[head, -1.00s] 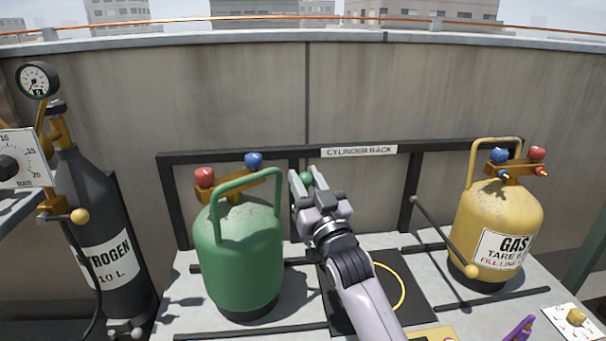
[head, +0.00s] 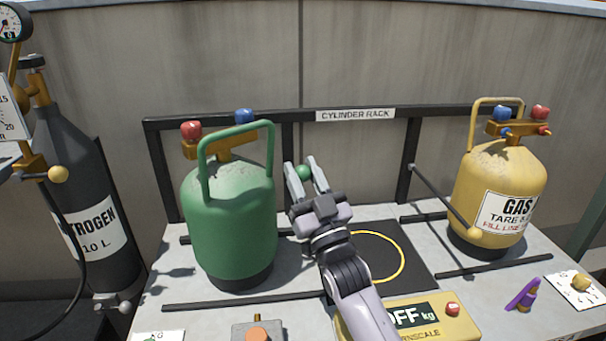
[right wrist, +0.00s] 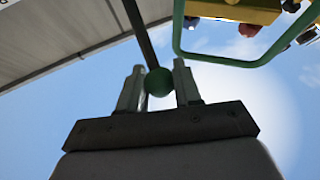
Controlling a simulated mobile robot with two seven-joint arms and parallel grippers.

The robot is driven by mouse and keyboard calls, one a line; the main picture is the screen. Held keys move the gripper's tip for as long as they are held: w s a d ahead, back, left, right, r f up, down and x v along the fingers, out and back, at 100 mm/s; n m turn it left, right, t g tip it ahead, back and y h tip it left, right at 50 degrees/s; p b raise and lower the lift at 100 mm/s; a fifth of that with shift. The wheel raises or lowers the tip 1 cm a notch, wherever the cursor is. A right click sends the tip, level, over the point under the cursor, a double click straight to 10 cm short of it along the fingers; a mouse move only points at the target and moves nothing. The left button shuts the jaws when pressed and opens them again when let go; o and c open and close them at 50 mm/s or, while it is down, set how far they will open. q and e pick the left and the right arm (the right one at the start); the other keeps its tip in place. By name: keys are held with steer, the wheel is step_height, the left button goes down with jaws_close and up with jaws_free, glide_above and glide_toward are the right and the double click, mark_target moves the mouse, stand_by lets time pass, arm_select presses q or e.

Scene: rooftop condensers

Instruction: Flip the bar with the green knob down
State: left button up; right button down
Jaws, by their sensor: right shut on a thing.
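The green knob (head: 304,173) is a small ball between the fingertips of my right gripper (head: 303,170), in front of the rack between the two cylinders. In the right wrist view the green knob (right wrist: 159,81) sits between the two fingers, at the end of a dark bar (right wrist: 142,35) that runs up out of the picture. In the head view I cannot make out this bar clearly against the dark rack and my gripper. My right gripper is shut on the green knob. My left gripper is not in view.
A green cylinder (head: 232,228) stands close left of my right gripper. A yellow gas cylinder (head: 500,185) stands at right behind a slanted bar with a yellow knob (head: 474,233). A yellow scale (head: 430,318) is in front. A dark mat (head: 415,250) with a yellow ring is empty.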

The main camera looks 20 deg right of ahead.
steer(key=c, duration=0.8)
jaws_free()
steer(key=shift+f, duration=0.1)
steer(key=shift+p+v, duration=0.4)
steer(key=shift+v, duration=3.15)
